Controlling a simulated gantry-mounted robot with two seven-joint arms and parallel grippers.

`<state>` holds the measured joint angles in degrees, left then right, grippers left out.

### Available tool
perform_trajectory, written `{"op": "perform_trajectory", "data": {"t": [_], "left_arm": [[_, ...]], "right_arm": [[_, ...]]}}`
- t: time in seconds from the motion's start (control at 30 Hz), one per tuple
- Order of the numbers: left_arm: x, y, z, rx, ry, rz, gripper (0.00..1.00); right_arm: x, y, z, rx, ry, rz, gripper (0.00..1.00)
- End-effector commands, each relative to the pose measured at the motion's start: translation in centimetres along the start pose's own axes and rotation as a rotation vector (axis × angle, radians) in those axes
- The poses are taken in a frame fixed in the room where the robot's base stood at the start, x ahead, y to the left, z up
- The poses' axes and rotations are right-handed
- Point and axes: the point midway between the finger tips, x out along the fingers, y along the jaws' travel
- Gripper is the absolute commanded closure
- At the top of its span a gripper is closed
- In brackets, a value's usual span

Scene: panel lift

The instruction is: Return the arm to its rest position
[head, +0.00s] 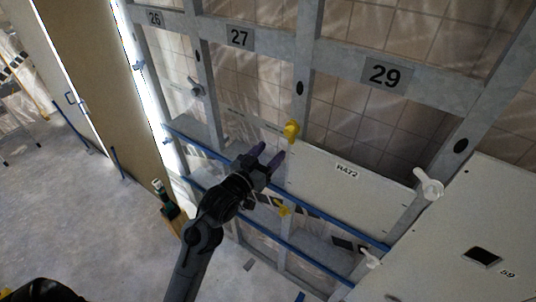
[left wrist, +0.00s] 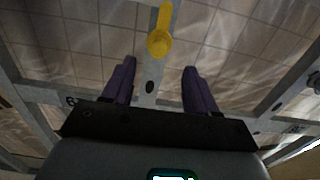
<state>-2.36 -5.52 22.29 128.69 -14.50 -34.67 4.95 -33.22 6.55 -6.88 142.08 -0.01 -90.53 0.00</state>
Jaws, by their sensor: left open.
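My left gripper (head: 266,156) is open and empty in the head view, in front of the grey metal frame and left of the white panel marked R472 (head: 345,195). In the left wrist view its two purple fingers (left wrist: 160,88) are spread apart with nothing between them. A yellow latch (head: 291,131) sits on a frame post just above and right of the fingertips in the head view; it also shows beyond the fingers in the left wrist view (left wrist: 159,42). My right gripper is in neither view.
The metal frame (head: 340,55) carries number plates 26, 27 and 29. A second yellow latch (head: 284,210) is lower down. White latches (head: 428,184) are at the right. Blue rails (head: 320,217) cross below the panel. Another panel (head: 470,230) is at the right. Open floor (head: 70,220) lies left.

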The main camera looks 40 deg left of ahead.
Motion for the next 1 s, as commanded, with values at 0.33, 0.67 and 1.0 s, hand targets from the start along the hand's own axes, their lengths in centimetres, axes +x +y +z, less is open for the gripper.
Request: {"op": "perform_trajectory", "data": {"t": [0.33, 0.67, 1.0], "left_arm": [[-0.4, -0.1, 0.9, 0.008, -0.028, 0.0, 0.42], [-8.9, 6.8, 9.3, 0.135, -0.399, 0.171, 0.42], [-23.8, 11.7, 16.6, 0.237, -1.045, 0.29, 0.42]], "right_arm": [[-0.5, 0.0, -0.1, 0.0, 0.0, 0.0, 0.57], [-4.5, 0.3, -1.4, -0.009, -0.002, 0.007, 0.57], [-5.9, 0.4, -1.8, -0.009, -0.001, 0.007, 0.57]]}}
